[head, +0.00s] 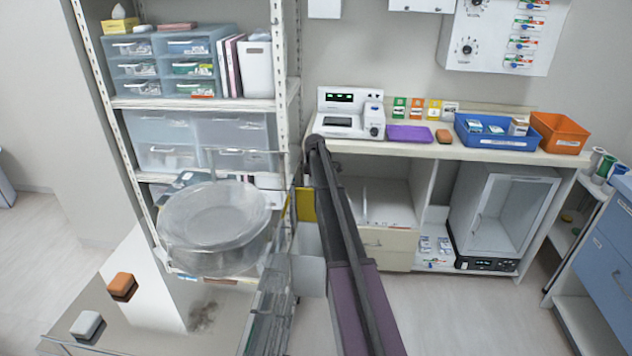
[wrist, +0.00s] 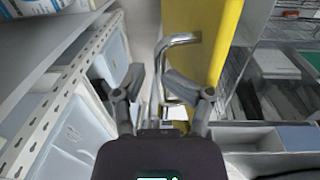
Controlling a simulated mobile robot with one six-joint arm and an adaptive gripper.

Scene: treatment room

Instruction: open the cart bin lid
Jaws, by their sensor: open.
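In the wrist view my gripper (wrist: 161,84) is open, with one dark finger on each side. A bent metal handle (wrist: 180,40) stands in front of a yellow panel (wrist: 206,35), and its lower part lies between the fingers. I cannot tell whether either finger touches it. In the head view part of the yellow panel (head: 306,205) shows left of my arm; my fingers are not clear there. A round, see-through bin with a lid (head: 214,212) appears at left, its lid looking closed. I cannot tell which of these is the cart bin lid.
A shelf rack (head: 190,104) with clear drawers stands behind at left. A counter (head: 440,150) with a blue tray (head: 490,142) and an orange tray (head: 560,134) is at right. A surface at lower left holds orange and grey blocks. Open floor (head: 455,310) lies right of my arm.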

